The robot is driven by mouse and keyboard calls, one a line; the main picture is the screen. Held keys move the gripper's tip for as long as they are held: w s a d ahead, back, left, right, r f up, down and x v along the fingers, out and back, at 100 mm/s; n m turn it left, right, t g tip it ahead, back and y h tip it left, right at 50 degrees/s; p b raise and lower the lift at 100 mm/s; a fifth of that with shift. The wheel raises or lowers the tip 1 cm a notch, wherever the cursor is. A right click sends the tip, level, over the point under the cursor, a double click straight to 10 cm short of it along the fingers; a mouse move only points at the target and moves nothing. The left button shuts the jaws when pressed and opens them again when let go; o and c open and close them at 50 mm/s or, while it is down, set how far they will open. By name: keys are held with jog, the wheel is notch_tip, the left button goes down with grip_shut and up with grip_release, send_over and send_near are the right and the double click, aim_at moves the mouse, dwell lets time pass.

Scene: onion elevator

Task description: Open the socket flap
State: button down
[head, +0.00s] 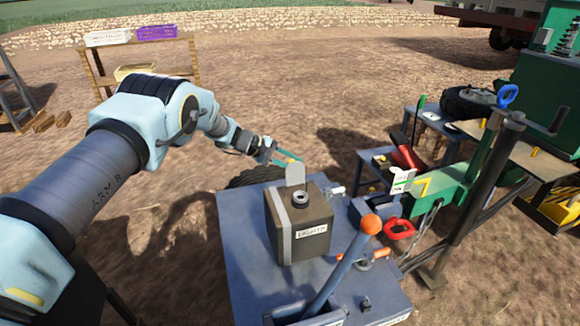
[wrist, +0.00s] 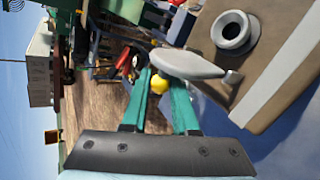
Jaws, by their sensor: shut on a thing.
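The grey socket flap (head: 295,174) stands up at the edge of the top of a brown box with a grey stripe and a label reading LIGHTS (head: 315,228). The round socket (head: 300,199) beside it is uncovered, and its dark mouth shows in the wrist view (wrist: 235,32). The flap shows as a pale rounded plate (wrist: 188,64) there, with its hinge toward the box. My gripper (head: 287,158) is behind the flap in the head view.
The box stands on a blue-grey deck (head: 240,270) with an orange-knobbed lever (head: 370,224) in front. A green machine frame with a dark post (head: 480,190) is at the right. A wooden rack (head: 140,65) stands back left. A yellow round thing (wrist: 159,84) shows between my fingers.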

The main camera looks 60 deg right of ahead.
jog(key=shift+w+d+f, duration=0.1)
dwell(0.3)
jog(key=c, duration=0.7)
grip_release()
jog(key=shift+w, duration=0.1)
jog(key=b+v, duration=0.2)
jog(key=v, duration=0.8)
jog(key=shift+w+a, duration=0.2)
jog(key=shift+a, duration=0.05)
